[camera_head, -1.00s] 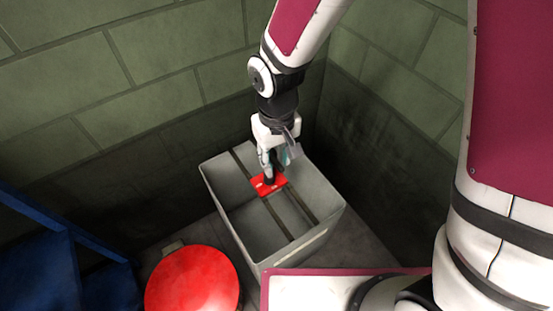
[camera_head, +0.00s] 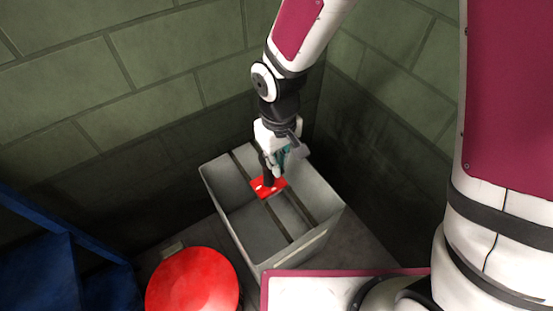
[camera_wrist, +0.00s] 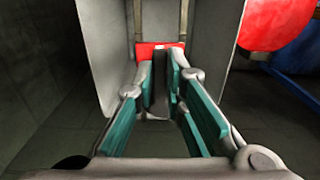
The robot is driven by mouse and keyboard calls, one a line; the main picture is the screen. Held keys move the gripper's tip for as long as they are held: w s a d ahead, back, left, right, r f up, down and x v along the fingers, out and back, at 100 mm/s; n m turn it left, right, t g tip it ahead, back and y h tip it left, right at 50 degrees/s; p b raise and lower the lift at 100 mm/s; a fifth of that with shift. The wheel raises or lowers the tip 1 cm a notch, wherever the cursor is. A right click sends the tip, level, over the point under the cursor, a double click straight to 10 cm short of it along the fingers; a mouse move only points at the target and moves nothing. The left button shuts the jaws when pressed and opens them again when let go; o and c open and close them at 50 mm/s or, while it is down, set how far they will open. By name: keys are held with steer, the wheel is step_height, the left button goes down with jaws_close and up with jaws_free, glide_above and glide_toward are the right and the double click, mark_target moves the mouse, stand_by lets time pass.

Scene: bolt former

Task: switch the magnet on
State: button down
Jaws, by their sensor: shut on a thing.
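The magnet is a red plate (camera_head: 279,185) with a dark upright handle (camera_head: 267,172). It rests on two dark rails across an open grey bin (camera_head: 298,250). My gripper (camera_head: 271,174) reaches down from above with its fingers at the handle. In the wrist view the teal-padded fingers (camera_wrist: 164,78) are closed around the dark handle (camera_wrist: 160,98), and the red plate (camera_wrist: 146,50) shows just beyond them. The fingers hide part of the handle and plate. I cannot tell the magnet's on or off state.
A red round thing (camera_head: 193,282) stands left of the bin, and a blue structure (camera_head: 40,270) is at the far left. Block walls (camera_head: 170,70) form a corner close behind the bin. The bin's inside looks empty beneath the rails.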

steer(key=c, duration=1.6)
jaws_free()
steer(key=shift+c, duration=0.2)
step_height(320, 180, up, 12)
